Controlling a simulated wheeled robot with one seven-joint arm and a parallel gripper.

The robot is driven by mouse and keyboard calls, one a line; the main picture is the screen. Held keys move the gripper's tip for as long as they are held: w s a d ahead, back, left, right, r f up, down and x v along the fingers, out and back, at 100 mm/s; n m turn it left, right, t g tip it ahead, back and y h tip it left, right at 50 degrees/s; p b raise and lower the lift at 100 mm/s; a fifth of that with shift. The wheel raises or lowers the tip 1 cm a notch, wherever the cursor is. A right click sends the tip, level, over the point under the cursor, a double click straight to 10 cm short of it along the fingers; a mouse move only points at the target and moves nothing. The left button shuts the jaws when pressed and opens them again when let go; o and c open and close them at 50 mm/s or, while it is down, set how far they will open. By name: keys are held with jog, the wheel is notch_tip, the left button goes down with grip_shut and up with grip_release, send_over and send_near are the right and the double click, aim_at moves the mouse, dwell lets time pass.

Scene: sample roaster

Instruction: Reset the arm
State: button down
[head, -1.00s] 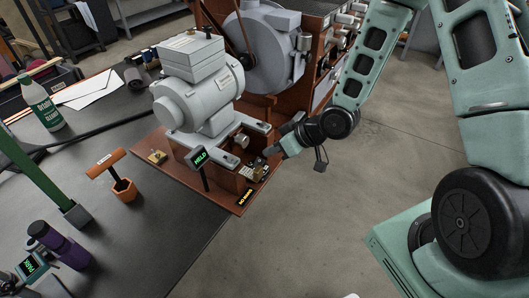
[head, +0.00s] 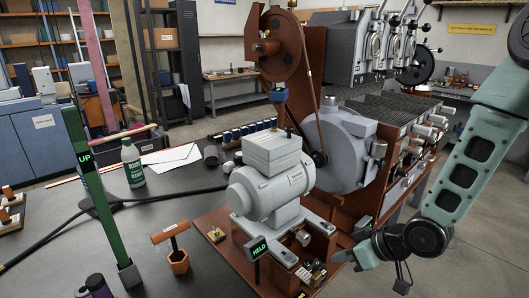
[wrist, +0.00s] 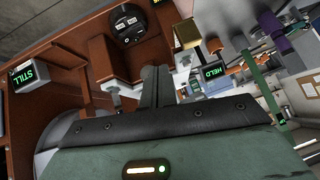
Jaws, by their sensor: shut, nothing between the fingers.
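My gripper (head: 340,257) is at the end of my pale green arm, low at the right of the machine in the head view. In the wrist view my gripper's dark fingers (wrist: 156,78) are together and empty. In the head view it is beside the front of the reddish-brown base (head: 225,236), near a brass fitting (head: 313,271) and the small display reading HELD (head: 258,249). That display also shows in the wrist view (wrist: 207,76). I cannot tell whether the gripper touches the base.
The grey motor (head: 268,192) and large grey drum housing (head: 345,150) stand left of my arm. A green post (head: 95,190) marked UP, an orange-handled tool (head: 175,250) and a green bottle (head: 132,163) stand on the dark table (head: 60,255). Open floor lies at lower right.

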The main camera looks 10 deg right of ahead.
jog(key=s+a+r+g+h+p, duration=0.1)
jog(key=s+a+r+g+h, duration=0.2)
jog(key=s+r, duration=0.5)
jog(key=s+a+r+n+g+h+p, duration=0.1)
jog(key=s+a+r+g+h, duration=0.1)
jog(key=s+a+r, duration=0.4)
jog(key=s+r, duration=0.3)
jog(key=s, duration=0.4)
jog(key=shift+s+g+h, duration=0.25)
jog(key=shift+g+h, duration=0.15)
